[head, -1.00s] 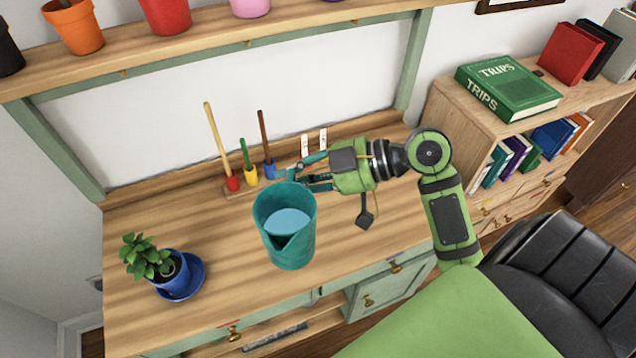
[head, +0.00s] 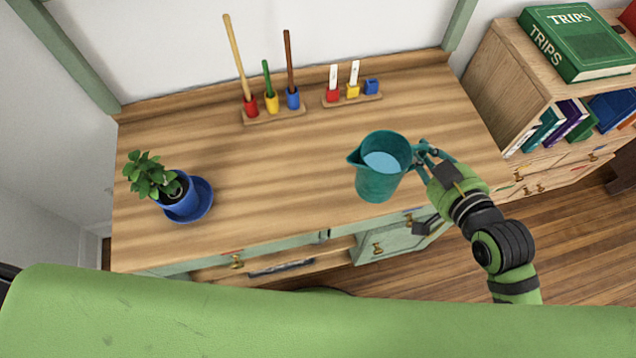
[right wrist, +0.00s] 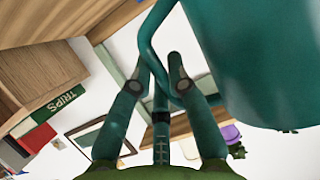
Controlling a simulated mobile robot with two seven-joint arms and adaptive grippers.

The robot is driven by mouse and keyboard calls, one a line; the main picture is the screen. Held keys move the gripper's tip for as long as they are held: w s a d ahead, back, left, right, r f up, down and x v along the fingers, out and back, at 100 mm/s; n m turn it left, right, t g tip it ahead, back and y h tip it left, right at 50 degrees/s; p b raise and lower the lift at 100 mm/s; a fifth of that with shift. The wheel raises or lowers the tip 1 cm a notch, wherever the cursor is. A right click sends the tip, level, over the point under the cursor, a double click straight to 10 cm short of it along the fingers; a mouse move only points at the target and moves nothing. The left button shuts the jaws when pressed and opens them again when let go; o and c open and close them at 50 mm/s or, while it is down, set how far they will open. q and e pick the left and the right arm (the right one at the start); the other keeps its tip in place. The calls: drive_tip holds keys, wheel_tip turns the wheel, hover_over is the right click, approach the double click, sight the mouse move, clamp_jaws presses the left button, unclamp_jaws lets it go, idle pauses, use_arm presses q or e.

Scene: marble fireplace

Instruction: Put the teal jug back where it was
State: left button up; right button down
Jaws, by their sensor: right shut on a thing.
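The teal jug (head: 381,170) holds light blue liquid and is upright over the right part of the wooden desk top, near its front edge. Its spout points left. My right gripper (head: 424,152) is shut on the jug's handle, on the jug's right side. In the right wrist view the jug (right wrist: 255,60) fills the upper right, and the handle passes between the fingers (right wrist: 161,75). I cannot tell whether the jug's base touches the desk. My left gripper is not in view.
A potted plant (head: 152,178) on a blue saucer (head: 203,203) stands at the desk's left. Two wooden racks with coloured cups stand at the back, the left one (head: 275,116) holding long sticks, the right one (head: 352,100) short white pieces. The desk's middle (head: 270,170) is clear.

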sight(373, 199)
drive_tip(key=shift+m+h, duration=0.3)
drive_tip(key=shift+w+a+f, duration=0.85)
drive_tip(key=shift+a+f, duration=1.05)
drive_tip(key=shift+a, duration=0.15)
drive_tip(key=shift+w+a+f, duration=0.8)
drive_tip(key=shift+a+f, duration=1.05)
drive_tip(key=shift+a, duration=0.2)
drive_tip(key=shift+w+a+f, duration=0.85)
drive_tip(key=shift+a+f, duration=1.05)
drive_tip(key=shift+a, duration=0.15)
drive_tip(key=c, duration=1.2)
unclamp_jaws()
drive_tip(key=shift+f, duration=0.15)
drive_tip(key=shift+s, duration=0.1)
drive_tip(key=v, duration=1.2)
drive_tip(key=shift+b, duration=0.3)
